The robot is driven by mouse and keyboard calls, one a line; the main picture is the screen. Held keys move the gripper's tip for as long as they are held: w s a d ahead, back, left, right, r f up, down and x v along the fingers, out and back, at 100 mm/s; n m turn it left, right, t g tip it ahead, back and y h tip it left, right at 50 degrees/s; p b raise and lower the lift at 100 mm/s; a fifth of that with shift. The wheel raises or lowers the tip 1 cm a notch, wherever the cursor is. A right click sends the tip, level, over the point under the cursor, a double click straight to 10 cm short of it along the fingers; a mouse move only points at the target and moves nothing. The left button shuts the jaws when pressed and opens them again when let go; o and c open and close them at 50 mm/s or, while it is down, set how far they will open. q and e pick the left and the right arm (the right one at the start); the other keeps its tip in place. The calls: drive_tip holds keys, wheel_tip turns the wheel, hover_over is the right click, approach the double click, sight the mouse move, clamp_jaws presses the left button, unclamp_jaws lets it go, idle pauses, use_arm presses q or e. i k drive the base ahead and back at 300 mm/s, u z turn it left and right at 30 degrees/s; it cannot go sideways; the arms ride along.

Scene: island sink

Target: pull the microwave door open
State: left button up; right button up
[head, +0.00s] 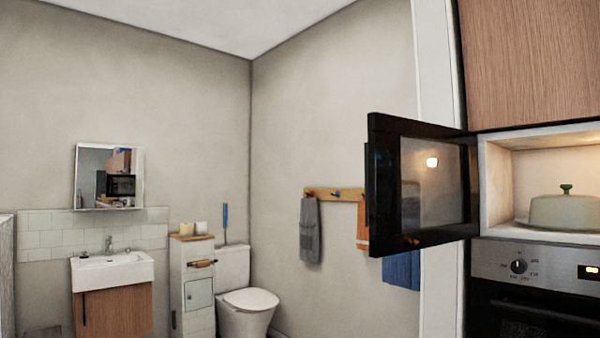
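The microwave door (423,183) is black-framed with a glass window. It stands swung wide open to the left of the microwave, at the right of the head view. The lit microwave cavity (495,187) is exposed, and a pale covered dish (565,212) with a green knob sits inside it. The right part of the cavity is cut off by the picture edge. Neither of my grippers shows in the head view, and nothing is seen touching the door.
Below the microwave is an oven (530,300) with a knob and a lit display. A wooden cabinet front (530,62) is above. Farther back are a toilet (247,300), a small cabinet (198,290), a sink (112,270) and hanging towels (310,230).

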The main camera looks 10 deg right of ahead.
sight(444, 204)
drive_tip(key=u, duration=0.5)
drive_tip(key=i, duration=1.7)
drive_tip(key=z, duration=0.95)
drive_tip(key=i, duration=1)
drive_tip(key=z, duration=0.8)
